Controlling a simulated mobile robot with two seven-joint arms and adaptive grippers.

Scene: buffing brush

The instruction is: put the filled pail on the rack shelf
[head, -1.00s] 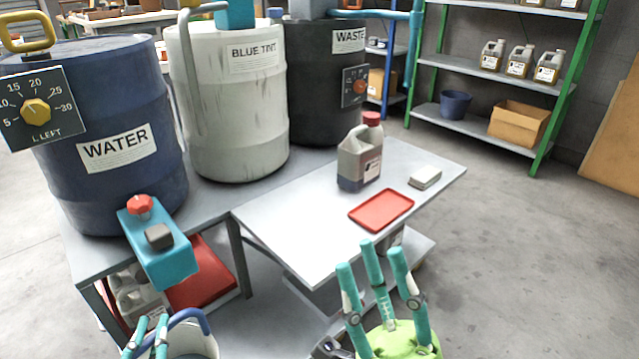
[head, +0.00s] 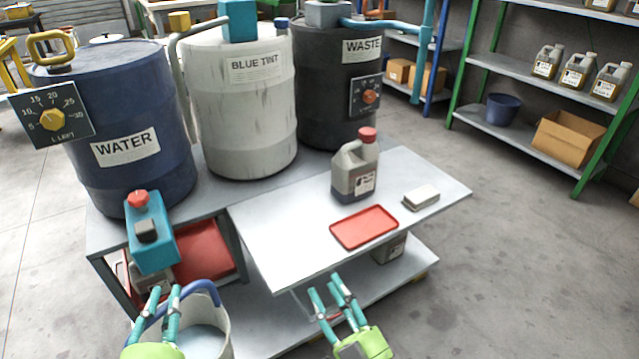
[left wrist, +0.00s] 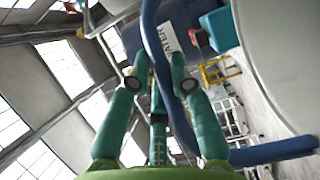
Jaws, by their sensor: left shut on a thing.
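A white pail (head: 223,338) with a blue handle (head: 203,285) is at the bottom left of the head view. Pale liquid (head: 200,342) shows inside it. My left gripper (head: 164,297) is shut on the handle, above the pail's left side. In the left wrist view the handle (left wrist: 158,70) runs between the fingers, and the pale pail wall (left wrist: 280,60) is at the right. My right gripper (head: 332,287) is open and empty in front of the table. The green-posted rack stands at the back right; its lower shelf (head: 490,124) holds a blue bucket and a carton.
A metal table (head: 290,235) carries a jug (head: 354,175), a red tray (head: 364,227) and a pale block (head: 421,197). Water (head: 120,110), blue tint (head: 245,110) and waste (head: 330,110) drums stand behind. Clear floor (head: 530,270) lies at the right, before the rack.

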